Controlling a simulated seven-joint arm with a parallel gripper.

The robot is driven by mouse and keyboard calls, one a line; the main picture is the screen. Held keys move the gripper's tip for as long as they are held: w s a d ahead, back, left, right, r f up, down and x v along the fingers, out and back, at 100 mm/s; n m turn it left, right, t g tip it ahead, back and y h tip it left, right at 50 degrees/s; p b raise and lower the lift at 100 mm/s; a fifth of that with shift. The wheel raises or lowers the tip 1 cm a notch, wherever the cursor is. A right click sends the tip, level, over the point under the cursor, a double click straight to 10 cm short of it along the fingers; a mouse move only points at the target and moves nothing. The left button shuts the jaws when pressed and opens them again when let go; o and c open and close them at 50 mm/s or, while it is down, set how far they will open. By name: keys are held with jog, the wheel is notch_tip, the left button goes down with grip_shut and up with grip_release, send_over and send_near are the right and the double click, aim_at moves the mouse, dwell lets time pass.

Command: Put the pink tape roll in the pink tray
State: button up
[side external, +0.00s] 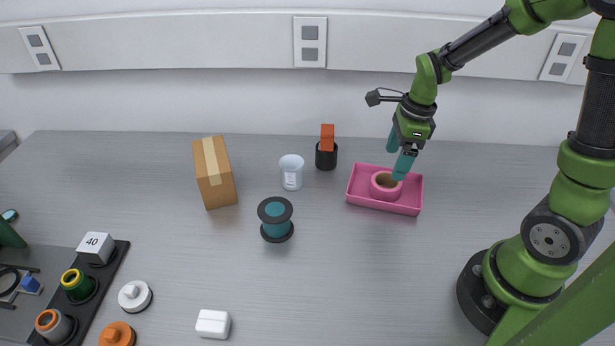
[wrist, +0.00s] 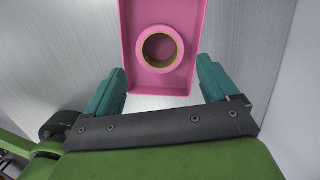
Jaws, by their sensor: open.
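The pink tape roll (side external: 386,186) lies flat inside the pink tray (side external: 410,209), with its tan core showing. In the wrist view the roll (wrist: 160,62) sits on the floor of the tray (wrist: 128,40), apart from the fingers. My gripper (side external: 397,160) has teal fingers and is at the tray's back side, just above it. The wrist view shows my gripper (wrist: 160,88) open, with nothing between its fingertips.
A black cup with an orange block (side external: 327,138), a white cup (side external: 291,172), a teal spool (side external: 275,220) and a cardboard box (side external: 214,172) stand left of the tray. A dark rack (side external: 95,285) with several parts is at far left. The table right of the tray is clear.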

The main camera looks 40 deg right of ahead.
jog(key=s+a+r+n+t, duration=0.3)
jog(key=r+n, duration=0.4)
jog(key=n, duration=0.4)
jog(key=s+a+r+n+t, duration=0.3)
jog(key=s+a+r+n, duration=0.2)
jog(key=r+n, duration=0.3)
jog(key=a+n, duration=0.1)
jog(key=n, duration=0.3)
jog(key=shift+s+a+r+y, duration=0.2)
jog(key=shift+r+y, duration=0.1)
jog(key=shift+y, duration=0.1)
